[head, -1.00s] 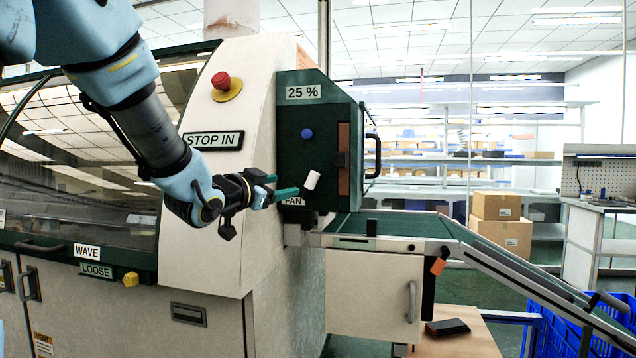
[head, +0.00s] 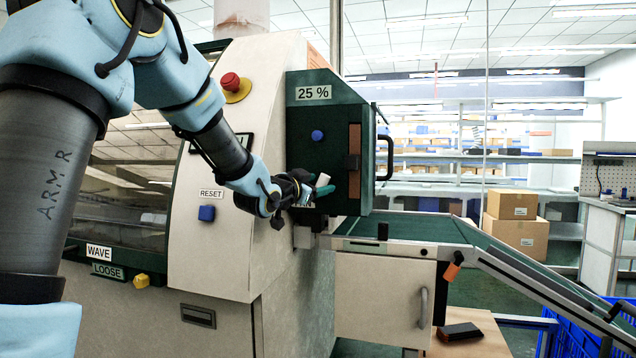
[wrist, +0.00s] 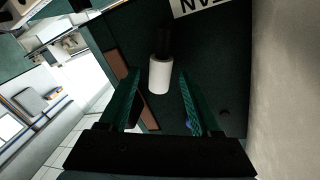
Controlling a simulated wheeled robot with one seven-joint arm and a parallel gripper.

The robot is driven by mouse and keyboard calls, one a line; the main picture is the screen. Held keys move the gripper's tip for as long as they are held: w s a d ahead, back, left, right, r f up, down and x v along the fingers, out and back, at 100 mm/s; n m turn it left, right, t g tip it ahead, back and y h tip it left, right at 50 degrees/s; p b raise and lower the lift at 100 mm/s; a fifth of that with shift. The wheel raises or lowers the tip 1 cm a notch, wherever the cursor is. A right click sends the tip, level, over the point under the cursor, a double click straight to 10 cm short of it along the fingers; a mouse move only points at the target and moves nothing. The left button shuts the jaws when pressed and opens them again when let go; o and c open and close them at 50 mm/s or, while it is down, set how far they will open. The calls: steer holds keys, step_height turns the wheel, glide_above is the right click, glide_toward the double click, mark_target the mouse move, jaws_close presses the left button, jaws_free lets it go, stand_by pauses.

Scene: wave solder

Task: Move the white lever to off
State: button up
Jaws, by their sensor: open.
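The white lever (head: 322,180) is a short white cylinder on the dark green panel (head: 334,112), above the FAN label, which is partly hidden. In the head view it tilts up and to the right. In the wrist view the white lever (wrist: 159,75) shows between the two green fingers, with a dark stem behind it. My gripper (head: 320,192) is open at the lever in the head view. In the wrist view my gripper (wrist: 156,88) has a finger on each side of the lever, with visible gaps. I cannot tell how deep the lever sits between them.
A blue knob (head: 317,136) and a dark door handle (head: 388,158) are on the panel. A red stop button (head: 231,83) and a blue RESET button (head: 206,213) are on the pale housing. The green conveyor (head: 420,228) extends right below the panel.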

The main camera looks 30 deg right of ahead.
steer(key=shift+d, duration=0.1)
jaws_close()
stand_by(0.5)
stand_by(0.9)
